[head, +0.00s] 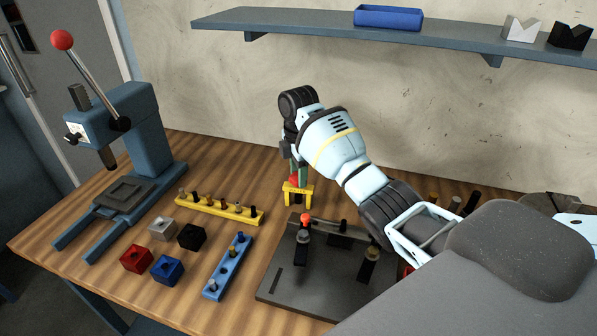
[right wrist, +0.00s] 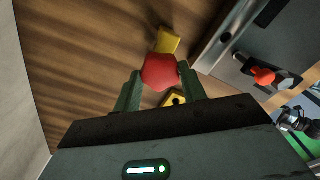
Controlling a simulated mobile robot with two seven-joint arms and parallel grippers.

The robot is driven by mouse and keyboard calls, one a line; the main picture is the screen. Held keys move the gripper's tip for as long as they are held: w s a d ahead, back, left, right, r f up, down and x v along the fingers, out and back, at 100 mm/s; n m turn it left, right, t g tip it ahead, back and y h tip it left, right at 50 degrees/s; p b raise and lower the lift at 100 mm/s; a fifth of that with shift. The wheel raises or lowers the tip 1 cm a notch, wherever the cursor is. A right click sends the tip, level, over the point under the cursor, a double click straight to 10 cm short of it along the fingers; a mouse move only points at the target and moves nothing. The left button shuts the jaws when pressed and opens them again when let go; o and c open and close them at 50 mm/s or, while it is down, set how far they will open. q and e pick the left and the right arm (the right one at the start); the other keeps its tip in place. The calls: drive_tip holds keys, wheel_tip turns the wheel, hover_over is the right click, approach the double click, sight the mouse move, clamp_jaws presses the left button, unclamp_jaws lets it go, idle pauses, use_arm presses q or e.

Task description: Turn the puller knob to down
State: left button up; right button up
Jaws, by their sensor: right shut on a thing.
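The yellow puller (head: 299,196) stands on the wooden bench top beyond the dark fixture plate. Its red knob (head: 294,181) is mostly covered by my right gripper (head: 296,172) in the head view. The right wrist view shows the red knob (right wrist: 160,72) between the two green fingers of my right gripper (right wrist: 159,82), which is shut on it from above. Parts of the yellow puller (right wrist: 167,42) show on both sides of the knob. How far the knob is turned cannot be told. My left gripper is not in view.
The dark fixture plate (head: 290,291) with a red-topped clamp (head: 305,219) lies in front of the puller. A yellow pin rack (head: 225,210), a blue pin rack (head: 227,268) and several small blocks lie left. A blue press (head: 147,130) stands far left. A shelf (head: 300,21) hangs behind.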

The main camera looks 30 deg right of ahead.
idle(0.7)
drive_tip(key=o, duration=1)
drive_tip(key=shift+r, duration=0.1)
drive_tip(key=shift+r, duration=3.85)
